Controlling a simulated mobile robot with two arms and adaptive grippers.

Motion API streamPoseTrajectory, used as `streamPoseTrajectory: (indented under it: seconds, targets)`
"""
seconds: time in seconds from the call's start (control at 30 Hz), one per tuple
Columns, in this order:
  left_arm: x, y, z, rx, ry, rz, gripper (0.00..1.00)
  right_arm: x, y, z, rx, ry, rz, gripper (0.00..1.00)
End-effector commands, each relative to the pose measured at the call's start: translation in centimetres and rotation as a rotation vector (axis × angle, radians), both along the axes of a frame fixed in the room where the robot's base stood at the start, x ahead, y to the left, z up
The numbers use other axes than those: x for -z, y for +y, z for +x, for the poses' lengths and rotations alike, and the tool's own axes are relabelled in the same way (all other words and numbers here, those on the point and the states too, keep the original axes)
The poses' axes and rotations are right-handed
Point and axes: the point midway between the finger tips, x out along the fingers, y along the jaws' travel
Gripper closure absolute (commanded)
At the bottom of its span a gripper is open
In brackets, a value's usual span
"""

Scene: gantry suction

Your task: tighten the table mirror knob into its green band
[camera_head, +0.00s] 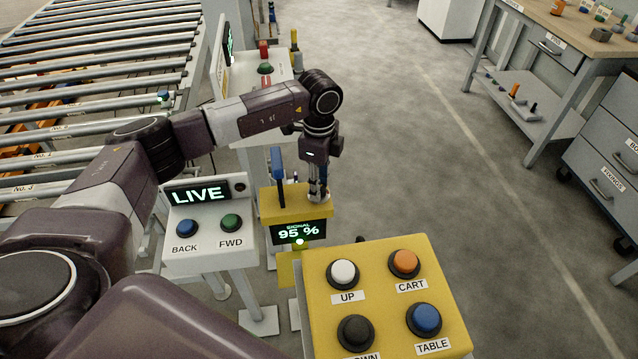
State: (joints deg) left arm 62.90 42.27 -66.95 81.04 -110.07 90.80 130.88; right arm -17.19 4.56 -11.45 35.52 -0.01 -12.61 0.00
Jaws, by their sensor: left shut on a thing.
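The yellow mirror unit (282,212) stands on a post in the middle of the view. Its dark display (298,232) reads "SIGNAL 95 %", and a green light (299,241) glows just below the digits. A narrow blue upright piece (277,165) rises from the unit's left side. My left gripper (318,196) points down at the right part of the unit's top. Its fingers are shut on the knob, which they almost wholly hide. My right gripper is not in view.
A white "LIVE" panel (201,255) with BACK and FWD buttons stands just left. A yellow button box (383,336) with UP, CART and TABLE buttons stands close in front. A roller conveyor (70,113) fills the upper left. The floor (440,160) to the right is clear.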

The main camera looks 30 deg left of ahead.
Motion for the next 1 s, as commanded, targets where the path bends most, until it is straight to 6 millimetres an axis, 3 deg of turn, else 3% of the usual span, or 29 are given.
streamPoseTrajectory:
  seconds: [0.4,0.7,0.73,0.87,1.0]
  targets:
    - [0.0,0.0,0.1,0.182,-0.002,0.0,0.96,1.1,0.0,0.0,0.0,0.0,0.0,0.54]
    - [-0.1,0.0,0.0,0.194,-0.002,0.0,0.96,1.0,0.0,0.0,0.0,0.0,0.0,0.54]
    - [-0.1,0.0,0.0,0.194,-0.002,0.0,0.7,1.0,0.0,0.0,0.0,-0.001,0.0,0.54]
    - [-0.1,0.0,0.0,0.193,-0.002,0.0,0.55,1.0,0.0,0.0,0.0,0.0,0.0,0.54]
    - [-0.1,0.0,0.0,0.193,-0.001,0.0,0.54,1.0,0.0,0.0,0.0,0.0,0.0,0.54]
